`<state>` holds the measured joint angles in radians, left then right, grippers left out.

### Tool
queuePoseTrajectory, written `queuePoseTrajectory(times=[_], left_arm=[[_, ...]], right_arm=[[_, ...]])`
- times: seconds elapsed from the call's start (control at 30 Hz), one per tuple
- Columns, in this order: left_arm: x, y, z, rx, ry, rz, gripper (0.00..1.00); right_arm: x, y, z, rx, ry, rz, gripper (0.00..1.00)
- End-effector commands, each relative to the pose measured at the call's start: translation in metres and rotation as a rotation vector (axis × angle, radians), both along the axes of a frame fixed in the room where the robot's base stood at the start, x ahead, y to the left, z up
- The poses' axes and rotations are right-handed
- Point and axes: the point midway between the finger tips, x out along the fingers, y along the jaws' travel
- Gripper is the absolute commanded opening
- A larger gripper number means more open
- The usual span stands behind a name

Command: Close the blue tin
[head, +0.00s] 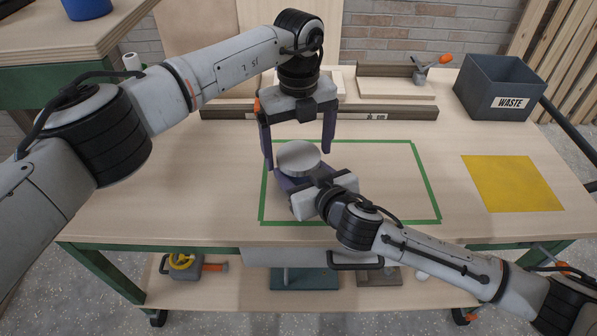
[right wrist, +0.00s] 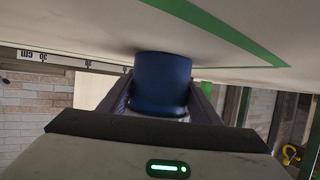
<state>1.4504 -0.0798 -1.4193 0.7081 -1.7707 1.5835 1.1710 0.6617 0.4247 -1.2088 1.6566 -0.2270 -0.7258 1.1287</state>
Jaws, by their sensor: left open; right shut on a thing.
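The blue tin (right wrist: 162,80) stands on the table between the fingers of my right gripper (right wrist: 163,98) in the right wrist view. In the head view a round silver disc, apparently its lid (head: 298,160), covers the top; I cannot tell whether it is fully seated. My right gripper (head: 300,182) reaches in from the front right, shut on the tin's body. My left gripper (head: 298,150) points down from above, open, with one finger on each side of the lid and a gap on the right. The tin's sides are mostly hidden in the head view.
A green tape outline (head: 432,185) surrounds the work spot on the table (head: 230,228). A yellow mat (head: 512,183) and a grey waste bin (head: 500,88) are at the right. A ruler rail (head: 390,112) and boards line the back. The right of the outlined area is clear.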

Motion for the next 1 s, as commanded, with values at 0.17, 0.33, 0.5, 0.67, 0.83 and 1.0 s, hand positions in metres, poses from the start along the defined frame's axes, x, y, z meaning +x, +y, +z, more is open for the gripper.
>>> queuePoseTrajectory(times=[0.17, 0.33, 0.5, 0.67, 0.83, 1.0], left_arm=[[0.0, -0.0001, -0.0006, 0.0, 0.0, 0.0, 0.9], [0.0, -0.0001, -0.0004, 0.0, 0.0, -0.001, 0.71], [0.0, -0.0001, -0.0003, 0.0, 0.0, -0.001, 0.45], [0.0003, 0.0001, -0.0002, 0.002, -0.001, -0.107, 0.45], [0.0003, -0.0002, -0.0002, 0.0, -0.001, -0.278, 0.45], [0.0002, -0.0002, -0.0002, -0.001, 0.0, -0.298, 0.45]], right_arm=[[0.0, -0.0002, -0.0004, -0.001, 0.001, -0.001, 0.0], [0.0, -0.0002, -0.0004, -0.001, 0.001, -0.001, 0.0], [0.0001, -0.0003, -0.0004, -0.001, 0.001, -0.001, 0.0], [0.0001, -0.0003, -0.0003, -0.001, 0.001, -0.001, 0.0], [0.0001, -0.0004, -0.0004, -0.001, 0.001, -0.001, 0.0], [0.0002, -0.0004, -0.0003, -0.001, 0.001, -0.001, 0.0]])
